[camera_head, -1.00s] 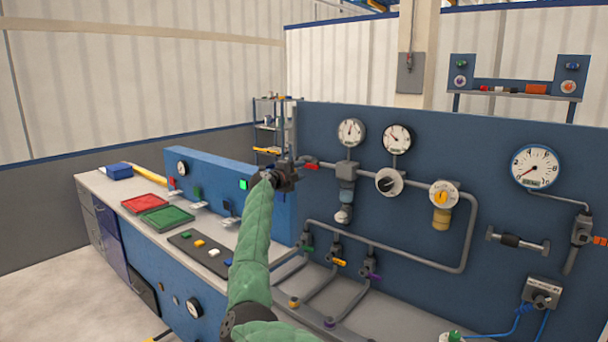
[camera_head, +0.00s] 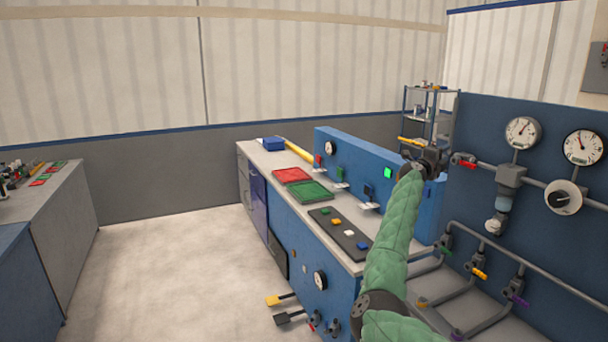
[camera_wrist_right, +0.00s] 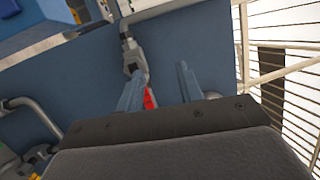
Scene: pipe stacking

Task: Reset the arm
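My right arm, in a green sleeve, reaches up and forward at the right of the head view. Its gripper (camera_head: 428,160) is beside the red-handled valve (camera_head: 463,161) at the left end of the upper pipe on the blue panel. In the right wrist view the two fingers (camera_wrist_right: 160,88) stand apart with nothing between them. The red handle (camera_wrist_right: 149,98) shows just behind the left finger; I cannot tell whether they touch. My left gripper is not in view.
A counter (camera_head: 330,230) holds a red tray (camera_head: 292,175), a green tray (camera_head: 310,191) and a dark board (camera_head: 339,235) with coloured blocks. The blue gauge panel (camera_head: 535,225) stands close to my right arm. Open floor (camera_head: 175,265) lies left of the counter, with another bench (camera_head: 50,225) beyond.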

